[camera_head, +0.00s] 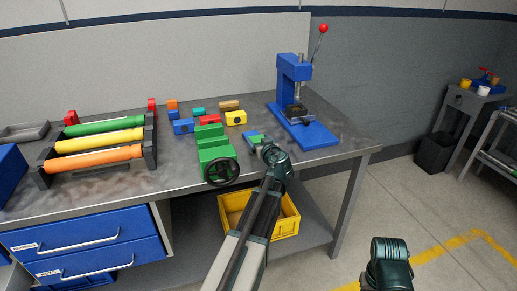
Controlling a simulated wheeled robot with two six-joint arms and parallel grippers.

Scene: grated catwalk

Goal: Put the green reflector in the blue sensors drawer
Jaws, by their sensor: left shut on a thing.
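My left gripper (259,144) is over the right part of the bench, just right of a green vise. It is shut on a small green piece (255,139), which appears to be the green reflector; my gripper and wrist hide part of it. A small blue patch shows beside it. Two blue drawers, an upper one (75,240) and a lower one (90,266), sit under the bench at the lower left. Both look shut, with silver handles and white labels too small to read. Only a dark link of my right arm shows at the lower right; its gripper is not visible.
The green vise (213,153) with a black handwheel and a blue press (297,100) flank my left gripper. Several small coloured blocks lie behind. A rack (45,178) of coloured rollers stands at left. A yellow crate (287,222) sits on the shelf below.

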